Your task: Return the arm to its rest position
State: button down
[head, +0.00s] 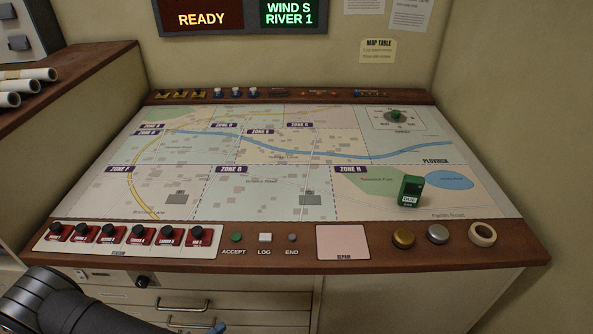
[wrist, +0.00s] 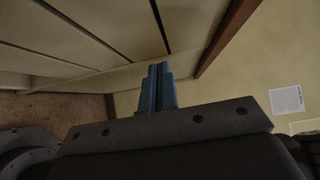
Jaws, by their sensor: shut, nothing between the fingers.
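My gripper (wrist: 159,68) shows in the wrist view with its two blue fingers side by side, shut and empty. In the head view my dark arm enters at the bottom left, low in front of the drawers, and only a small blue piece of my gripper (head: 218,328) shows at the bottom edge. The gripper is below the console's front edge and apart from everything on the map table (head: 270,205). Most of the gripper is out of the head view.
A green block (head: 409,191) stands on Zone H. Several red units with black knobs (head: 137,236) line the front left. A pink pad (head: 343,242), gold disc (head: 403,239), silver disc (head: 438,234) and cream ring (head: 482,234) sit front right. Drawers (head: 185,304) are below.

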jog(key=v, duration=0.3)
send_near(250, 292)
jog(key=d, duration=0.4)
jog(key=w, duration=0.4)
jog(key=shift+w+d, duration=0.15)
jog(key=shift+w, duration=0.05)
jog(key=s, duration=0.6)
jog(key=s+a+m+t+y, duration=0.3)
jog(key=s+a, duration=0.4)
jog(key=a, duration=0.5)
jog(key=shift+a+m+y, duration=0.3)
jog(key=shift+a+y, duration=0.05)
jog(key=shift+y, duration=0.45)
